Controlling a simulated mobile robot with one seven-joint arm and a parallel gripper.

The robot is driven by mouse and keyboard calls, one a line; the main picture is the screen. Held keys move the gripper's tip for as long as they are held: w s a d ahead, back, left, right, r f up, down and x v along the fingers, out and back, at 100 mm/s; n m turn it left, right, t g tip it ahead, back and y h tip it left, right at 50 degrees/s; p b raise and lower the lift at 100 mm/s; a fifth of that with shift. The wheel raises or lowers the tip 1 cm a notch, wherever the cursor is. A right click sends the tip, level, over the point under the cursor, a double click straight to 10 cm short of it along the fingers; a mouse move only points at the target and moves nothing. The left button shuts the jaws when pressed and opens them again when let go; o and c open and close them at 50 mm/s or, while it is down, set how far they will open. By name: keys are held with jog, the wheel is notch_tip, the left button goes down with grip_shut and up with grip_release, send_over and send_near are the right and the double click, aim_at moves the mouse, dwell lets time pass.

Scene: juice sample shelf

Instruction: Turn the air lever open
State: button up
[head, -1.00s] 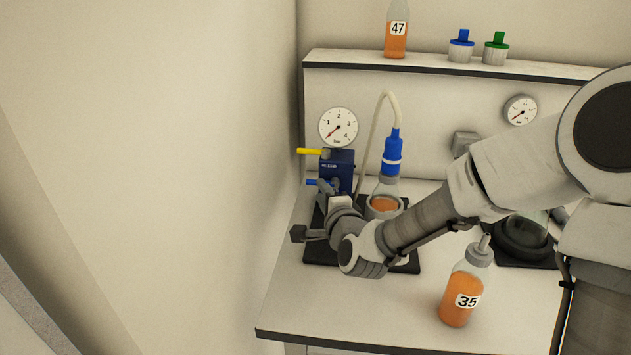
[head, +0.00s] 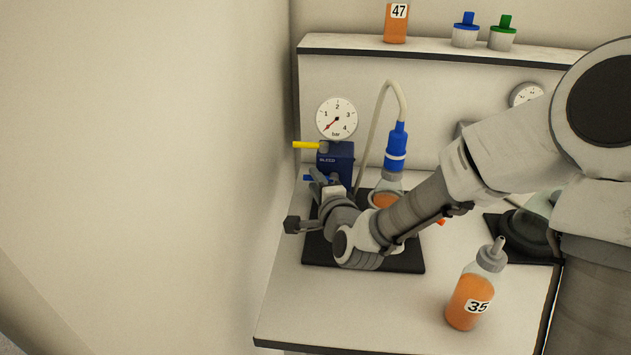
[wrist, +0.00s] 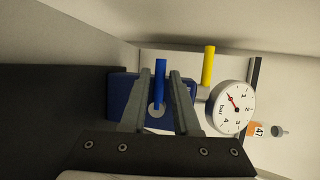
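A dark blue valve block (head: 336,158) stands at the back left of the bench, its label reading like "BLEED". A yellow lever (head: 307,145) sticks out to the left at its top; it also shows in the wrist view (wrist: 208,66). A blue lever (head: 308,178) sits lower and also points left; it shows in the wrist view (wrist: 160,80). My gripper (wrist: 161,74) is open, one finger on each side of the blue lever, with small gaps seen. In the head view my gripper (head: 317,179) partly hides the block and blue lever.
A pressure gauge (head: 337,119) sits above the block, needle at the low end. A blue-topped flask (head: 396,150) with a hose stands close right of my gripper. Bottle 35 (head: 470,302) stands at the front. A wall (head: 200,180) is close on the left.

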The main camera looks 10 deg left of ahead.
jog(key=shift+c, duration=0.2)
grip_shut()
dwell(1.1)
